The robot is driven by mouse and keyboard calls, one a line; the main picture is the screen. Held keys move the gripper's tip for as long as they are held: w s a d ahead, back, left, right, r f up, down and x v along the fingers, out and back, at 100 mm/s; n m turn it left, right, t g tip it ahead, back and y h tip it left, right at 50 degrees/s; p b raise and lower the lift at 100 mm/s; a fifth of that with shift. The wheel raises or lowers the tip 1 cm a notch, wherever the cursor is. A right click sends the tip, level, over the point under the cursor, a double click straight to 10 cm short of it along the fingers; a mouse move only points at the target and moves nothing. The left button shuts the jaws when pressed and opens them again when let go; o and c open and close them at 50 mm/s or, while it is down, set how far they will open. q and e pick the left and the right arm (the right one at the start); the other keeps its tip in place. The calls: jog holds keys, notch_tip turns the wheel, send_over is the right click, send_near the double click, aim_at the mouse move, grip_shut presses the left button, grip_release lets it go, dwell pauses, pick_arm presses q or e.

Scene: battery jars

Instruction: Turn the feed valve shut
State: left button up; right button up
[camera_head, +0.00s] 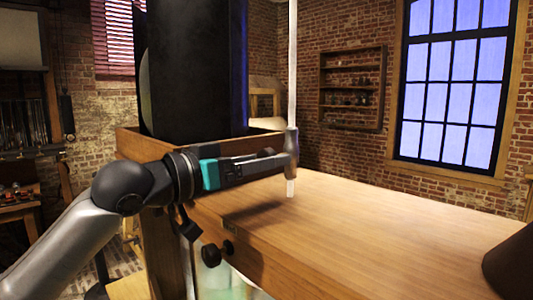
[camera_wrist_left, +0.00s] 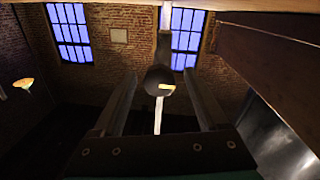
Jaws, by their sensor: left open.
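A dark fitting (camera_head: 291,142) sits on a pale upright tube (camera_head: 291,65) above the wooden top. It appears to be the feed valve. My left gripper (camera_head: 281,164) reaches it from the left and is open. In the left wrist view the fitting's dark rounded body (camera_wrist_left: 160,78), with a small brass-coloured mark, shows between the two open fingers (camera_wrist_left: 162,100). The pale tube continues below it. I cannot tell whether a finger touches it. My right gripper is not in view.
The wooden top (camera_head: 380,225) is bare to the right of the tube. A tall black block (camera_head: 192,65) stands behind my left arm. Dark knobs (camera_head: 211,256) stick out at the front edge. A dark brown rounded shape (camera_head: 512,265) is at the lower right.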

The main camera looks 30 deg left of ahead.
pick_arm(q)
jog(key=shift+w+d, duration=0.25)
jog(key=shift+w, duration=0.25)
grip_shut()
dwell(0.4)
